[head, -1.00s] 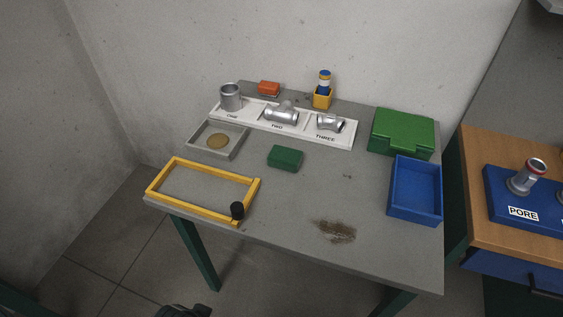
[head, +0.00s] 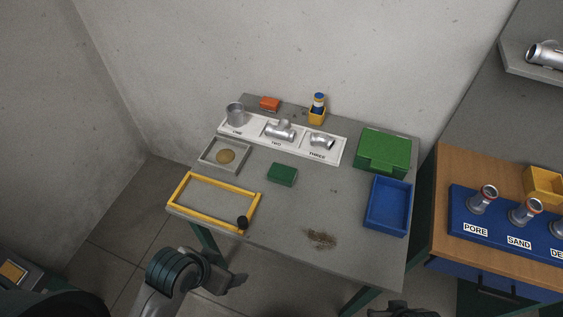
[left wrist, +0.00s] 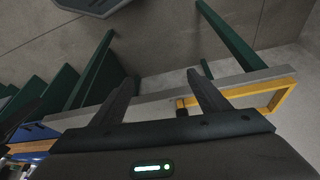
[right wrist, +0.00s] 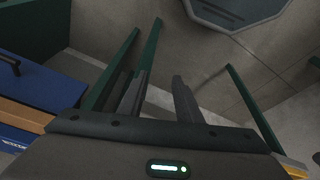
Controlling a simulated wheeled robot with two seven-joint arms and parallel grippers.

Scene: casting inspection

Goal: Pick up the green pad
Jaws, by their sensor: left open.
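The green pad (head: 282,174) is a small dark green block lying flat near the middle of the grey table (head: 290,212). Nothing touches it. My left gripper (head: 240,281) is in front of the table's near edge, low and well short of the pad. In the left wrist view its two fingers (left wrist: 162,75) are apart with nothing between them. My right gripper (head: 402,309) shows only partly at the bottom of the head view. In the right wrist view its fingers (right wrist: 159,76) are apart and empty. Neither wrist view shows the pad.
A yellow frame (head: 188,222) with a black knob lies left of the pad. A grey tray (head: 205,160), a white labelled board with castings (head: 338,156), a green case (head: 383,150) and a blue bin (head: 375,220) surround it. A brown stain (head: 320,239) lies nearer the front.

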